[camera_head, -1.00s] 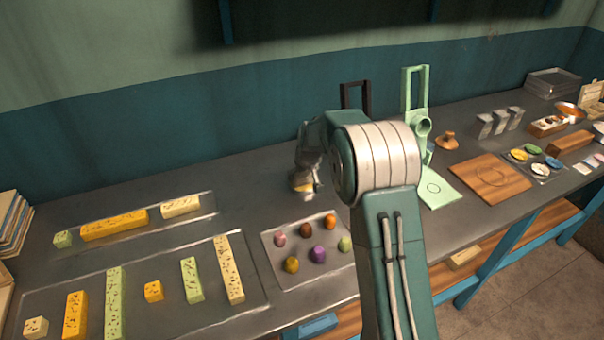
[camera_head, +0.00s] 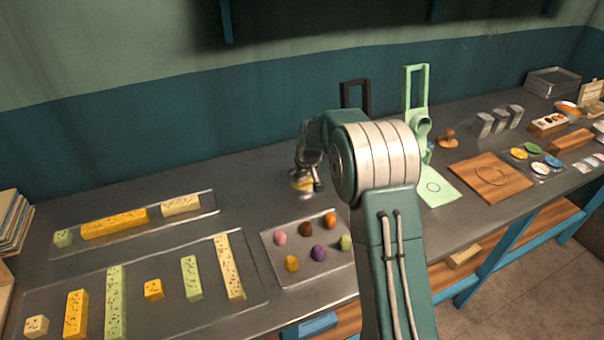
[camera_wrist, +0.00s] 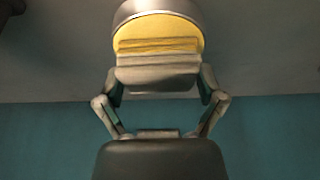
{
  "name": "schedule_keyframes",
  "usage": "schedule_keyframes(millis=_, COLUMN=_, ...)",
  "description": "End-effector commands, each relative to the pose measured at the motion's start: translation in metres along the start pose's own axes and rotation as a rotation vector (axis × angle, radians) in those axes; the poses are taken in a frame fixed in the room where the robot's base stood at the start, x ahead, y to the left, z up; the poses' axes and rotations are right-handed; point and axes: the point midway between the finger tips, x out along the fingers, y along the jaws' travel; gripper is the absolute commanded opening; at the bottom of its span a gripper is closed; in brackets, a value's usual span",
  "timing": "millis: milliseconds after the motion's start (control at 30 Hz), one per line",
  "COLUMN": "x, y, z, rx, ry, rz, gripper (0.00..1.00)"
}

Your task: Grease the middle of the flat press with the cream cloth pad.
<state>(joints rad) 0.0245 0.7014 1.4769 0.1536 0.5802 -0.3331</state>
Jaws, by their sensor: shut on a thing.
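My gripper (camera_wrist: 158,88) is shut on a pale, greyish block, which looks like the cloth pad (camera_wrist: 158,72). In the wrist view the pad is at or just over a round, grey-rimmed dish with a yellow surface (camera_wrist: 160,25); I cannot tell whether they touch. In the head view my gripper (camera_head: 307,172) is low over the counter at this dish (camera_head: 301,184), and the pad cannot be made out. A pale green press-like frame (camera_head: 417,95) has a flat plate with a circle mark (camera_head: 434,188), right of my arm. I cannot tell if this is the flat press.
A dark frame (camera_head: 355,94) stands behind my arm, mostly hidden. A wooden board with a circle (camera_head: 490,178) lies further right. A tray of coloured lumps (camera_head: 286,263) lies in front of my gripper. Trays of coloured bars (camera_head: 130,225) fill the left. Counter behind the dish is clear.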

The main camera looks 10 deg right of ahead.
Motion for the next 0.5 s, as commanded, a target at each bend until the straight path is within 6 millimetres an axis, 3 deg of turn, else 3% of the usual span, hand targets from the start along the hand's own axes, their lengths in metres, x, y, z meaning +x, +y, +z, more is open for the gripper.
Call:
schedule_keyframes(millis=167, x=0.001, y=0.0, z=0.001, rx=0.0, ry=-0.004, rz=-0.001, gripper=0.49)
schedule_keyframes(millis=500, x=-0.021, y=0.0, z=-0.008, rx=0.0, ry=0.0, rz=0.0, gripper=0.49)
